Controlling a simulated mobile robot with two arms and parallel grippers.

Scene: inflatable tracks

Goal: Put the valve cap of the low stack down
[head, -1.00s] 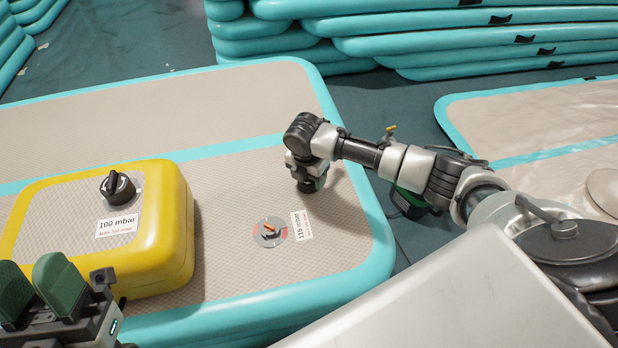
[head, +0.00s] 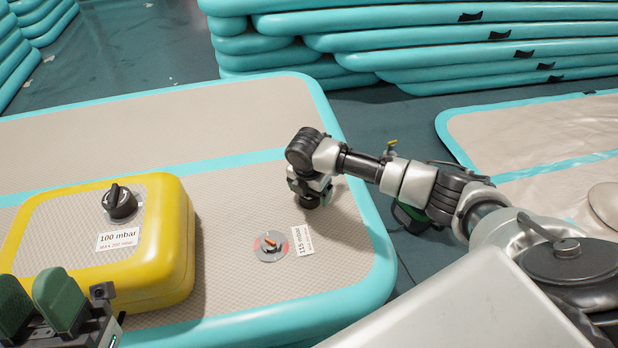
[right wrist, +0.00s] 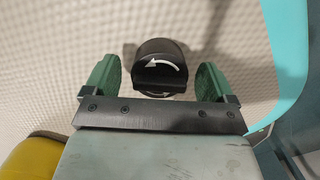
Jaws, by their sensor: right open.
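The black valve cap (right wrist: 160,68), with a white curved arrow, is between the fingers of my right gripper (right wrist: 159,82) in the right wrist view. The fingers are open, with a gap on each side of the cap. In the head view my right gripper (head: 312,200) points down, low over the low stack (head: 225,215), and mostly hides the cap. The uncapped valve (head: 271,246), with an orange and silver middle, is in front of it to the left, beside a 115 mbar label (head: 303,240). My left gripper (head: 36,305) is open and empty at the lower left.
A yellow-edged block (head: 165,270) with its own black cap (head: 120,202) and a 100 mbar label sits on the stack's left part. Tall turquoise stacks (head: 430,45) stand behind. Another mat (head: 530,125) lies at right. The stack's top behind my right gripper is clear.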

